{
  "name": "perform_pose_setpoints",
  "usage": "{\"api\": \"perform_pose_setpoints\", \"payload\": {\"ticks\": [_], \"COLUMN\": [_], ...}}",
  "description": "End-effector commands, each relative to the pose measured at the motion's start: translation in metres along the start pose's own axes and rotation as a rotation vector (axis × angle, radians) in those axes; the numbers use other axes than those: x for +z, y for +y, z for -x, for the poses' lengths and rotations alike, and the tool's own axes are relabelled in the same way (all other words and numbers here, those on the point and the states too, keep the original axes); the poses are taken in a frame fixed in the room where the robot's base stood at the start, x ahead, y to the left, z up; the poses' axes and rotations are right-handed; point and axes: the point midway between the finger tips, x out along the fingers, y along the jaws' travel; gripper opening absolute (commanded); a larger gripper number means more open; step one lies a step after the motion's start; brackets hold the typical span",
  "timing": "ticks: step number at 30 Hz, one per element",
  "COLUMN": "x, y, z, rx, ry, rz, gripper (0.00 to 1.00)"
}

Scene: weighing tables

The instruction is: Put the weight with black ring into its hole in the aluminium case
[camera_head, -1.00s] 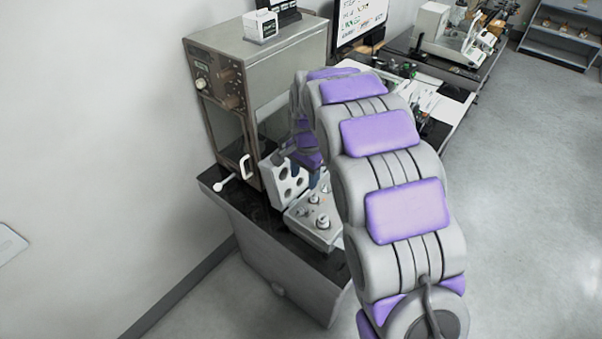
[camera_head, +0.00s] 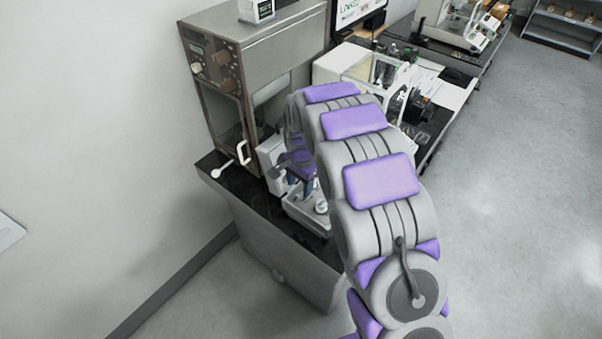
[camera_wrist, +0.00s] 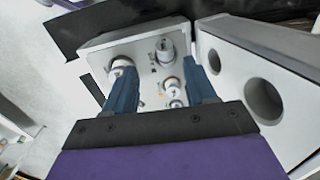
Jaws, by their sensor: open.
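The aluminium case is open on the black-topped table. Its light grey base (camera_wrist: 101,56) holds several metal weights, and its lid part (camera_wrist: 290,55) with large round holes stands at the right in the wrist view. In the head view the base (camera_head: 297,210) is partly hidden by my arm. One weight (camera_wrist: 165,50) is at the back, one (camera_wrist: 121,67) at the left, and smaller ones (camera_wrist: 174,92) are nearer. I cannot tell which has a black ring. My gripper (camera_wrist: 160,77) is open, its blue fingers over the base, with weights visible between them and nothing held.
A metal balance cabinet (camera_head: 262,62) with a white handle (camera_head: 243,154) stands behind the case. A white instrument (camera_head: 345,62) and more benches are at the back right. The grey floor (camera_head: 520,200) at the right is clear.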

Motion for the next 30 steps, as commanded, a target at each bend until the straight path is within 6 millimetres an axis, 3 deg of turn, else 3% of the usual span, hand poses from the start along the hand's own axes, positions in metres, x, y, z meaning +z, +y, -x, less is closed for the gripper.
{"api": "perform_pose_setpoints", "payload": {"ticks": [6,12,25,30], "x": [0.002,-0.002,0.000,0.000], "y": [0.000,0.004,0.000,0.000], "z": [-0.040,-0.058,-0.065,-0.065], "rx": [0.003,-0.002,-0.001,-0.001], "ry": [0.000,-0.004,0.001,0.001], "rz": [0.002,0.002,0.001,0.002], "gripper": [0.56,0.56,0.56,0.40]}}
